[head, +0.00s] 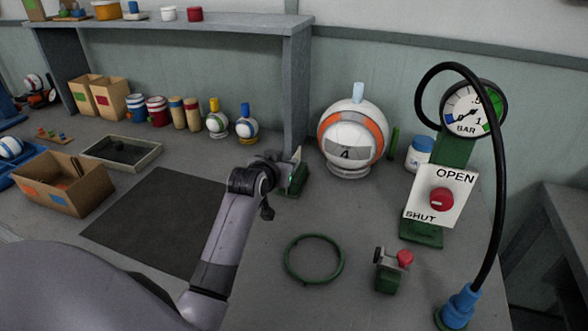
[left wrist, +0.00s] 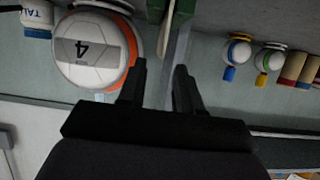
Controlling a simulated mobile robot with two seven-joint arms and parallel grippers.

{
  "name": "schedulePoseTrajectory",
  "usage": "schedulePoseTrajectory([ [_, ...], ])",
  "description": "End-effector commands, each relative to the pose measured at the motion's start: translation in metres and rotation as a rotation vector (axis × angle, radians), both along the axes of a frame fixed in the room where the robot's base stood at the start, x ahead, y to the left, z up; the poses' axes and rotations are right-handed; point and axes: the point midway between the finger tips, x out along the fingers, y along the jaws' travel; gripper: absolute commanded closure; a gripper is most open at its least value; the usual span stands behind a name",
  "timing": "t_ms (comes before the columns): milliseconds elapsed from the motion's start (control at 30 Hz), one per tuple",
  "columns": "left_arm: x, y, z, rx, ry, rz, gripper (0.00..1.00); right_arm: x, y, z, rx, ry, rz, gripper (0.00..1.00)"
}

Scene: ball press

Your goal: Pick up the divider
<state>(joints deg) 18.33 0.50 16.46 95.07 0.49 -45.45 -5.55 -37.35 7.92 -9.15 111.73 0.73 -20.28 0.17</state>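A thin light plate (head: 296,163) stands upright in a dark green foot (head: 298,184) on the bench, and is probably the divider. My left gripper (head: 284,172) is right at it and hides part of it in the head view. In the left wrist view, the two black fingers (left wrist: 160,84) are spread apart. Green and pale grey strips show beyond and between them; whether the fingers straddle the plate, I cannot tell. No contact is visible. My right gripper is not in view.
A large ball marked 4 (head: 350,137) stands right of the gripper, and the shelf leg (head: 297,95) rises behind. A green ring (head: 314,282) and small red-knobbed valve (head: 388,272) lie nearer. The gauge stand (head: 423,231) and black hose (head: 495,215) are further right. The dark mat (head: 160,220) is clear.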

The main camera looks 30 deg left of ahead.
Motion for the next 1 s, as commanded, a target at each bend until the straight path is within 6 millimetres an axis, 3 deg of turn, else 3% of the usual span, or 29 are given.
schedulePoseTrajectory([
  [400,0.038,0.009,-0.016,-0.001,0.001,0.001,0.66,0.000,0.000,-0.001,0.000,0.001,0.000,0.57],
  [800,0.044,0.011,-0.019,0.001,-0.001,0.001,0.66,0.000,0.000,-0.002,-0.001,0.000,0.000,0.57],
  [833,0.044,0.010,-0.019,0.001,-0.001,0.001,0.72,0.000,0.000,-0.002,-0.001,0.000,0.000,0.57],
  [900,0.044,0.010,-0.018,0.001,-0.001,0.001,0.95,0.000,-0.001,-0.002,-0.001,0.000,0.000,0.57],
  [933,0.044,0.010,-0.018,0.000,0.000,0.001,1.00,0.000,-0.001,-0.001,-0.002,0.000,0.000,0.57],
  [1000,0.044,0.010,-0.019,0.000,0.000,0.001,1.00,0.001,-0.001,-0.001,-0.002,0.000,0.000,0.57],
])
